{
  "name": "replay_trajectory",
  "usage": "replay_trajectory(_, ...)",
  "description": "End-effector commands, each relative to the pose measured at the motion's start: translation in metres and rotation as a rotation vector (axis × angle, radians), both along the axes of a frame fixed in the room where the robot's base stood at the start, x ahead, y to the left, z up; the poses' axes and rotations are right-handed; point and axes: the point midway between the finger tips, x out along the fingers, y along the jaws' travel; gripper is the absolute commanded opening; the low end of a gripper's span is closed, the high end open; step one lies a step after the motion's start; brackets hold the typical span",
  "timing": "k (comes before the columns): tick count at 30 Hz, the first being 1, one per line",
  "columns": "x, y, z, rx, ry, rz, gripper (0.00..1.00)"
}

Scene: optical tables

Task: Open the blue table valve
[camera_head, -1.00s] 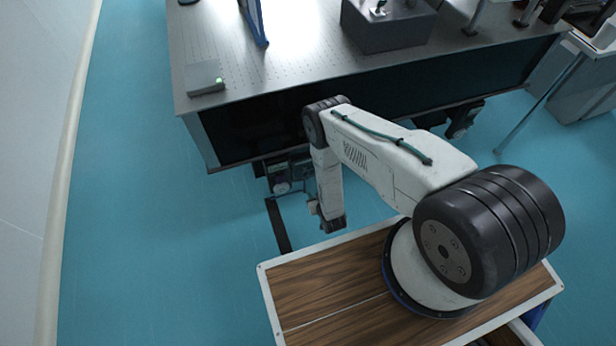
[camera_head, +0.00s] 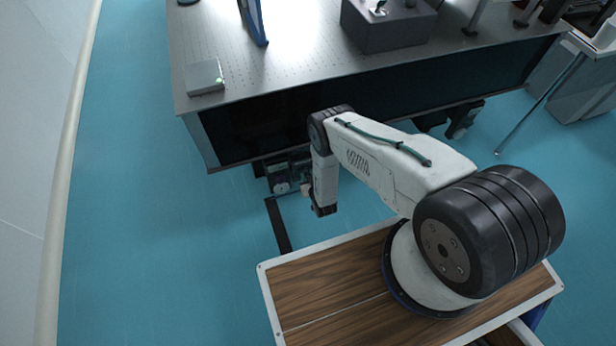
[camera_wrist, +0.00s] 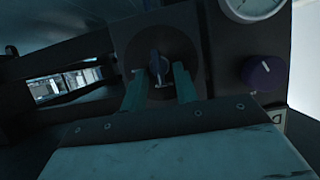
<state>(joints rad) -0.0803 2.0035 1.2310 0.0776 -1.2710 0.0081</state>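In the wrist view, the blue valve handle (camera_wrist: 157,63) sits on a round dark dial on a dark panel (camera_wrist: 218,40). The handle stands roughly upright in the picture. My gripper (camera_wrist: 160,73) is open, with one teal fingertip on each side of the handle's lower part. I cannot tell whether the fingers touch it. In the head view, the equipment under the table (camera_head: 280,178) is small and dark, and my arm's end hides part of it. The valve cannot be made out there.
A round gauge (camera_wrist: 250,5) and a purple-blue knob (camera_wrist: 262,73) are on the panel to the right. The optical table (camera_head: 290,75) overhangs the equipment, with a small grey box (camera_head: 205,78) near its corner. Blue floor is clear at left.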

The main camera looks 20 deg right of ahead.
Motion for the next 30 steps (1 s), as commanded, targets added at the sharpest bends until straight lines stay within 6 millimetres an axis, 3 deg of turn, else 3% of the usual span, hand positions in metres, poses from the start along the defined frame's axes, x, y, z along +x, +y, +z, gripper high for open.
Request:
replay_trajectory(2, -0.0002, 0.0000, 0.0000, 0.000, 0.000, 0.000, 0.29)
replay_trajectory(6, -0.0003, 0.0000, 0.0001, 0.000, 0.000, 0.000, 0.00)
replay_trajectory(19, -0.0003, -0.0017, 0.0000, 0.052, 0.000, -0.001, 0.00)
replay_trajectory(30, -0.0006, -0.0067, -0.0013, 0.306, 0.000, -0.002, 0.00)
